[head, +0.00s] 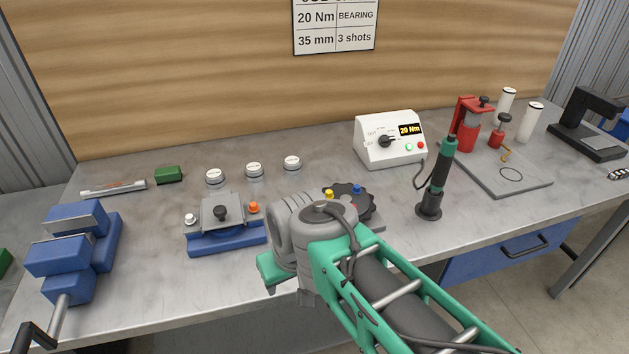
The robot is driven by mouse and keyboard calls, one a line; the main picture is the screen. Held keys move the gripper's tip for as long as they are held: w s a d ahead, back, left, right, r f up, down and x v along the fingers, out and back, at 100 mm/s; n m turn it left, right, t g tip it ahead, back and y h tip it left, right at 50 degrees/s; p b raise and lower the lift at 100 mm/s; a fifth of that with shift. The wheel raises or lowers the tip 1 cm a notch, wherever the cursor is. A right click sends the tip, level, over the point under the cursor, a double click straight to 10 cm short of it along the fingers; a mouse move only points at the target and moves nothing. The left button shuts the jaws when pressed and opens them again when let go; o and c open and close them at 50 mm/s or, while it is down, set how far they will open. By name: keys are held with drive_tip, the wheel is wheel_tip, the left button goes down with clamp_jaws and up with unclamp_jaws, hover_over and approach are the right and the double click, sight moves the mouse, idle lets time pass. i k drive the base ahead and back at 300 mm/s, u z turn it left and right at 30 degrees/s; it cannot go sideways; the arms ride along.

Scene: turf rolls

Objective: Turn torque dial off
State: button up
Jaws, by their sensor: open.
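The white torque control box (380,157) stands at the back of the bench, right of centre. On its front is a black torque dial (385,141). Small dark marks surround the dial, too small to read, so I cannot tell its exact setting. A green and a red button sit below the display. My gripper (278,275) is low over the front edge of the bench, well left of and nearer than the box. It is open and apart from the dial; its fingers are mostly hidden behind my wrist.
A black and green screwdriver (438,178) stands upright in front of the box. A black notched wheel (350,199) lies behind my wrist. A blue fixture (226,242), a blue vise (72,250) and several white-topped caps are at left. A red press (466,125) stands at right.

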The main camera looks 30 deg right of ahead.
sight(384, 140)
drive_tip(key=z, duration=2.75)
drive_tip(key=i, duration=0.8)
drive_tip(key=u, duration=2.5)
drive_tip(key=i, duration=0.2)
drive_tip(key=z, duration=0.1)
